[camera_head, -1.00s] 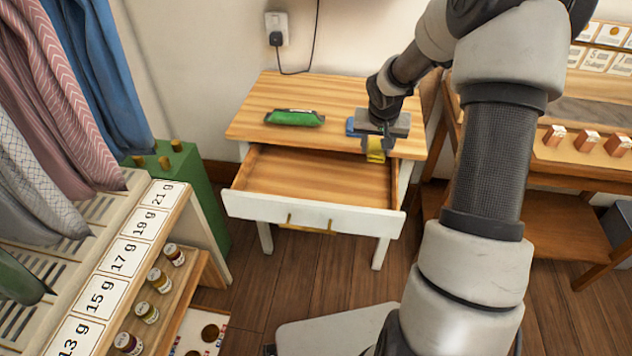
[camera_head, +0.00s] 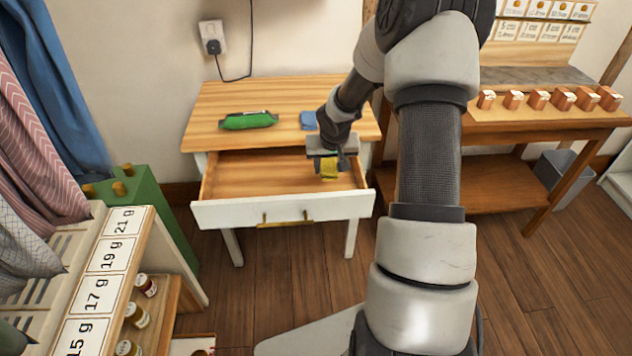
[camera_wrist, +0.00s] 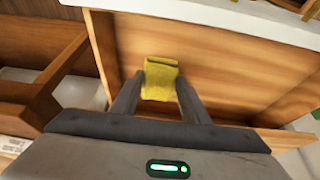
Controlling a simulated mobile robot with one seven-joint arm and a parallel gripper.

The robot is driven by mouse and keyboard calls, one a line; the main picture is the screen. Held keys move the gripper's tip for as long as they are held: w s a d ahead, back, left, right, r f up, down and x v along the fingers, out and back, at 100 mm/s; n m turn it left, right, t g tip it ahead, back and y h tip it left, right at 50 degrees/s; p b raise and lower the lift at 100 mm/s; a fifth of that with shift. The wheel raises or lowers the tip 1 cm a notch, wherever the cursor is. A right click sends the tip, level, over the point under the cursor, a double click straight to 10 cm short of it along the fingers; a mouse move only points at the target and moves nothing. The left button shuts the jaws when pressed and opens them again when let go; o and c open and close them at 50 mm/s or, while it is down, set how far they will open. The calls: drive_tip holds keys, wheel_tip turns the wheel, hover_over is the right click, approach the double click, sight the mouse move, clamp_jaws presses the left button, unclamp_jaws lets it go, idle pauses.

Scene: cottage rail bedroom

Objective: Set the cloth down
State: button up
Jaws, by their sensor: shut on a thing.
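My gripper (camera_head: 329,166) is shut on a folded yellow cloth (camera_head: 329,172). The cloth hangs over the right part of the open drawer (camera_head: 250,180) of a small wooden table. In the wrist view, the cloth (camera_wrist: 160,78) sits between the two fingers of my gripper (camera_wrist: 162,88), with the drawer's wood floor behind it. I cannot tell whether the cloth touches the drawer floor.
On the tabletop (camera_head: 285,95) lie a green packet (camera_head: 248,121) and a small blue item (camera_head: 308,120), close to my wrist. The drawer's left side is empty. A workbench (camera_head: 540,120) with copper-coloured blocks stands to the right, and a green box (camera_head: 140,205) to the left.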

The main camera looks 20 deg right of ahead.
sight(328, 189)
wheel_tip(328, 189, down, 6)
drive_tip(key=shift+r+b, duration=0.1)
drive_tip(key=shift+b, duration=0.9)
drive_tip(key=shift+f, duration=0.25)
drive_tip(key=o, duration=1)
drive_tip(key=shift+r, duration=0.1)
drive_tip(key=shift+s+r, duration=0.1)
drive_tip(key=shift+r, duration=0.5)
drive_tip(key=p+v, duration=0.3)
drive_tip(key=v, duration=0.8)
drive_tip(key=shift+s+a+p, duration=0.1)
drive_tip(key=shift+s+p, duration=0.1)
drive_tip(key=shift+p, duration=0.2)
